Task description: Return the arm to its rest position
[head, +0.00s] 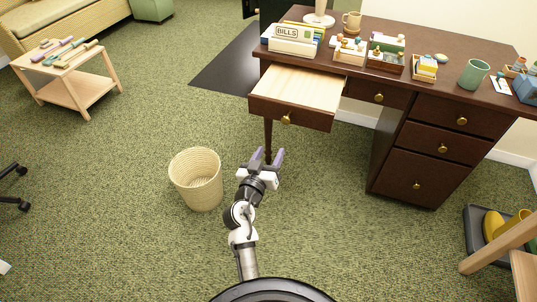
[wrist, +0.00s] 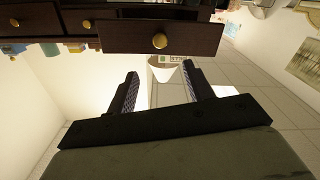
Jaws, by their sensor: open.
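My gripper (head: 268,158) is open and empty in the head view. It is in front of the desk, a little below the pulled-out drawer and to the right of the wicker basket. In the wrist view my gripper (wrist: 160,90) shows its two dark fingers spread apart with nothing between them. The wrist picture looks upward, with the drawer front and its brass knob (wrist: 160,41) above the fingers. My arm reaches forward from my base at the bottom of the head view.
The desk drawer (head: 300,88) stands open and looks empty. A wicker basket (head: 196,178) stands on the carpet left of my arm. The desk (head: 450,75) holds boxes, mugs and a bills box (head: 292,38). A low wooden table (head: 72,88) is far left. A dark tray (head: 482,225) lies at right.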

